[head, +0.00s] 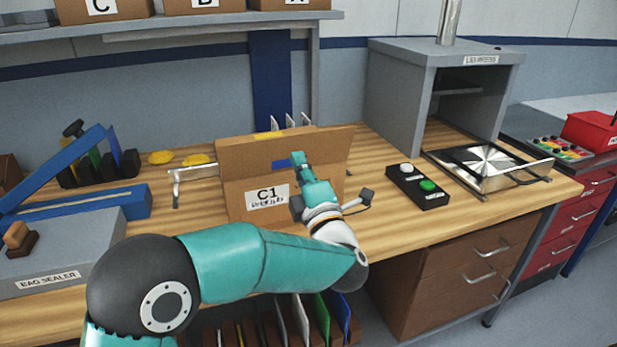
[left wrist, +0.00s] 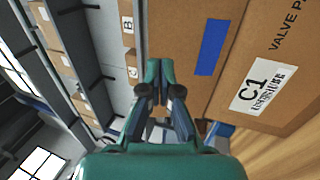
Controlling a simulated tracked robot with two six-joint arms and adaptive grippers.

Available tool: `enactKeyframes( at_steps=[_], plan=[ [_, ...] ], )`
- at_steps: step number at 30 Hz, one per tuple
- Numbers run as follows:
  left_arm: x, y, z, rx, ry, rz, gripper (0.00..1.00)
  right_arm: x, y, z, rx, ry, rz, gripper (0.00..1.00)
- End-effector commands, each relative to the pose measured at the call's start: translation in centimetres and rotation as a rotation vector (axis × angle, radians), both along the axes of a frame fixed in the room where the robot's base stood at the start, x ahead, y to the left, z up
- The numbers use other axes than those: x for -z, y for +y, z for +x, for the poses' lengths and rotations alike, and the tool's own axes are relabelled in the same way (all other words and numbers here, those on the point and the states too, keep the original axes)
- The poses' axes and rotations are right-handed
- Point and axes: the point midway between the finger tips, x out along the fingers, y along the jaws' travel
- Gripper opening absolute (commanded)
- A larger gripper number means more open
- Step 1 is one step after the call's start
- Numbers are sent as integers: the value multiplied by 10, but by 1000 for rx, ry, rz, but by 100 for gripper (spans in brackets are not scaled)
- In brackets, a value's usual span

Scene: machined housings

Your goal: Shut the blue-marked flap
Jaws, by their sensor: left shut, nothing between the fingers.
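A brown cardboard box (head: 237,200) labelled C1 stands on the wooden bench. A flap (head: 240,155) bearing a blue mark (head: 279,164) stands raised above the labelled front face. A yellow mark (head: 268,135) shows at the upper edge behind it. In the left wrist view the blue mark (left wrist: 210,47) is right of the fingers, and the C1 label (left wrist: 262,85) is further right. My left gripper (head: 297,157) is shut and empty, in front of the flap just right of the blue mark; whether it touches cannot be told. My right gripper is out of view.
Right of the box are a black button box (head: 418,187) and a grey press (head: 435,90) with a metal tray. Left are a metal bracket (head: 190,175), yellow discs (head: 160,157) and a bag sealer (head: 70,250). A shelf (head: 150,28) with boxes hangs above.

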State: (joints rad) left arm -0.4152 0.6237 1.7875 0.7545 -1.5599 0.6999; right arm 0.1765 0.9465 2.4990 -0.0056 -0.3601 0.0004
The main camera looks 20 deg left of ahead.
Motion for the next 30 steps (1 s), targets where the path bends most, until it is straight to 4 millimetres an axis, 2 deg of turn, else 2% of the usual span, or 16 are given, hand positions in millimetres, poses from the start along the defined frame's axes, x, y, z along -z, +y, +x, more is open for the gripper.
enactKeyframes(
  at_steps=[3, 9, 25, 30],
  plan=[
    [-8, 11, 15, -2, 2, 1, 0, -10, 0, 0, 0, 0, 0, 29],
    [-11, 20, 28, -1, 3, 0, 0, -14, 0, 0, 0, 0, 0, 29],
    [-13, 23, 30, -2, 9, -4, 0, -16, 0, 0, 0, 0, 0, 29],
    [-17, 32, 31, -12, 41, -29, 0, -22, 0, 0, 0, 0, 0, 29]
  ],
)
